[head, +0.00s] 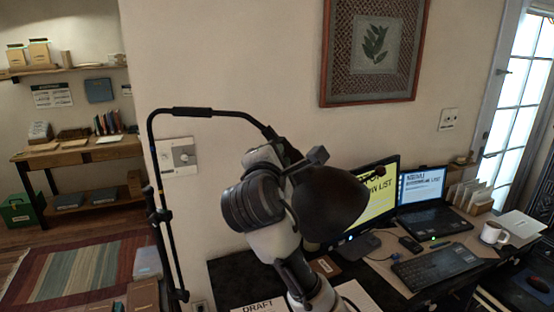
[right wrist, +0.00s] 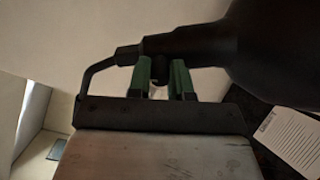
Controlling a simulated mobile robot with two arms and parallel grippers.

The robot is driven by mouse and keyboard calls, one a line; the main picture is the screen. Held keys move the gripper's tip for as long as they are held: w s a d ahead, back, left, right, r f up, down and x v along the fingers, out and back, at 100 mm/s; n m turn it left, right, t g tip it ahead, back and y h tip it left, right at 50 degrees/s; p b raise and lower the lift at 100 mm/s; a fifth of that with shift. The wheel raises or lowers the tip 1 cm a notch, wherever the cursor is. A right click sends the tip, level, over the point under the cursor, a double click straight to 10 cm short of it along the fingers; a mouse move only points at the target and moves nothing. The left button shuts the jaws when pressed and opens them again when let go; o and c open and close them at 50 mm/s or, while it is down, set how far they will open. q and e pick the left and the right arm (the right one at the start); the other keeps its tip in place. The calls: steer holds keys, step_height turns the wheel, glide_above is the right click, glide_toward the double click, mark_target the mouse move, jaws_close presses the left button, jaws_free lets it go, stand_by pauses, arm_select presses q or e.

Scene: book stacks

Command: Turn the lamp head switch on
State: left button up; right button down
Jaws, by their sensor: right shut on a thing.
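The black lamp head (head: 336,202) hangs from a thin black lamp arm (head: 236,117) at the middle of the head view. In the right wrist view the lamp head (right wrist: 275,50) fills the upper right, and its narrow neck runs left. My right gripper (right wrist: 160,78) has green fingertips just under this neck. They are shut on a small dark piece, which looks like the lamp head switch (right wrist: 160,73). The switch's on or off state cannot be told. In the head view my right arm and the lamp head hide these fingertips. My left gripper is not in view.
Behind the lamp head, a desk holds a monitor (head: 373,198), a laptop (head: 422,190), a keyboard (head: 443,266) and a white mug (head: 494,234). A framed picture (head: 370,50) hangs above. A wooden shelf desk (head: 75,148) and striped rug (head: 75,275) are at left.

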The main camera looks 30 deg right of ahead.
steer(key=shift+m+b, duration=2.2)
steer(key=shift+m, duration=5.3)
steer(key=c, duration=1)
jaws_free()
steer(key=shift+f, duration=0.1)
